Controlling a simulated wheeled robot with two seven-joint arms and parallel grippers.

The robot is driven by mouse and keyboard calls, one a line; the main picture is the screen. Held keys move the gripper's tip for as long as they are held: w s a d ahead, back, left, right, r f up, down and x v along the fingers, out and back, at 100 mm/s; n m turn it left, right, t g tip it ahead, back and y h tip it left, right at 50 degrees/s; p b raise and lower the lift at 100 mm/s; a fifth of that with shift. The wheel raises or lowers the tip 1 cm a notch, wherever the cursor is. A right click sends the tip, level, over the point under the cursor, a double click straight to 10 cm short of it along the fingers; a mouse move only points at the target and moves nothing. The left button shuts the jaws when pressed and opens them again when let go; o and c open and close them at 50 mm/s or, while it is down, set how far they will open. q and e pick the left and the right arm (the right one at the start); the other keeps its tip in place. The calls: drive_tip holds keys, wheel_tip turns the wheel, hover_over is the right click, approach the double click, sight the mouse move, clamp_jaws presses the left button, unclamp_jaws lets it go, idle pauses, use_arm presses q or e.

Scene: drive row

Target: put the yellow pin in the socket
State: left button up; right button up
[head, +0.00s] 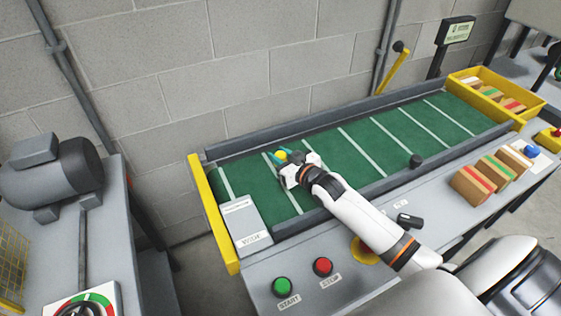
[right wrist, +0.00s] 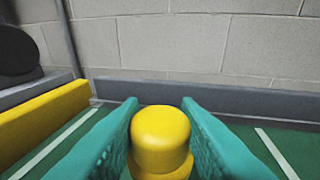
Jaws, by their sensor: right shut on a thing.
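The yellow pin (head: 281,155) is between the teal fingers of my right gripper (head: 288,158), above the green belt near its left end. In the right wrist view the pin (right wrist: 160,140) shows its rounded yellow top, with a wider yellow part below. The fingers (right wrist: 160,125) are shut on it from both sides, and it looks upright. A round yellow piece (head: 362,252) on the grey front panel is partly hidden behind my right arm; I cannot tell whether it is the socket. My left gripper is not in view.
The green belt (head: 345,155) with white lines has grey rails and a yellow end plate (head: 213,215). Green (head: 282,287) and red (head: 323,266) buttons sit in front. Striped boxes (head: 473,183) stand at right.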

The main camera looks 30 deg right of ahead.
drive_tip(key=shift+f, duration=1.05)
drive_tip(key=shift+f, duration=0.15)
drive_tip(key=o, duration=1)
drive_tip(key=shift+c, duration=0.2)
